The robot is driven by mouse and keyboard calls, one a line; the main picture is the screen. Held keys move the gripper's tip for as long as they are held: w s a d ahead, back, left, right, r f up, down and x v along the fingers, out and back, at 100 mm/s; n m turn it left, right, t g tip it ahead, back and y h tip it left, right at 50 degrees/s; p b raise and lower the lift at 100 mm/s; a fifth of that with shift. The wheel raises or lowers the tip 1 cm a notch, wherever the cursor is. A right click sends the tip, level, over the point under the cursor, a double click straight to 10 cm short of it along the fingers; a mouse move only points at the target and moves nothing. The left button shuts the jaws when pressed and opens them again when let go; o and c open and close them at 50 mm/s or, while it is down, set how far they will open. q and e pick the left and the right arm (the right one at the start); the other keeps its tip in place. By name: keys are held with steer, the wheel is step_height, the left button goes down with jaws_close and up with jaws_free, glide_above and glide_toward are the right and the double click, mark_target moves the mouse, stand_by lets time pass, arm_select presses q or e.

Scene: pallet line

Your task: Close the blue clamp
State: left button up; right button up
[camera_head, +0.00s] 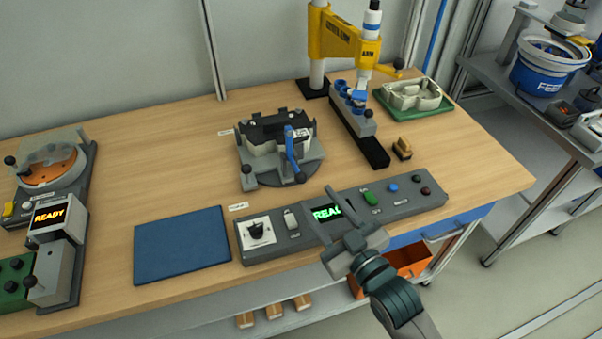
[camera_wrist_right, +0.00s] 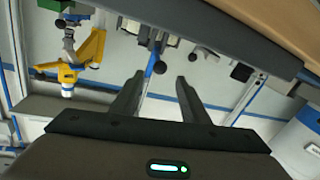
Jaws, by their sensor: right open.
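The blue clamp (camera_head: 291,146) is a blue lever on the front of a grey fixture (camera_head: 262,172) in the middle of the table. The lever stands roughly upright in the head view, and the fixture carries a pale part with a black top. My right gripper (camera_head: 357,207) is open and empty above the front control panel, in front and to the right of the clamp, apart from it. In the right wrist view my open fingers (camera_wrist_right: 158,80) show with the blue lever (camera_wrist_right: 153,66) beyond and between their tips. My left gripper is not in view.
The control panel (camera_head: 275,240) with a green display lies along the front edge. A blue mat (camera_head: 182,246) is at left. A black rail with blue-topped parts (camera_head: 372,147) and a yellow arm (camera_head: 345,43) stand behind right. Bare table lies between fixture and panel.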

mark_target(304, 182)
steer(key=x, duration=0.3)
steer(key=shift+w+a+r+p, duration=0.1)
steer(key=shift+w+r+p, duration=0.05)
steer(key=shift+p, duration=0.2)
steer(key=p+x, duration=0.1)
steer(key=x, duration=0.3)
steer(key=shift+w+a, duration=0.15)
steer(key=shift+w, duration=0.1)
steer(key=shift+w+a, duration=0.25)
steer(key=shift+w, duration=0.1)
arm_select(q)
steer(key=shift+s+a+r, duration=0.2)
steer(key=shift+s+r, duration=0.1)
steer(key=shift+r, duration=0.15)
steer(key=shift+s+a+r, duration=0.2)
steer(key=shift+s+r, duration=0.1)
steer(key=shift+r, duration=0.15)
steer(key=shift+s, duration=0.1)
arm_select(e)
jaws_close()
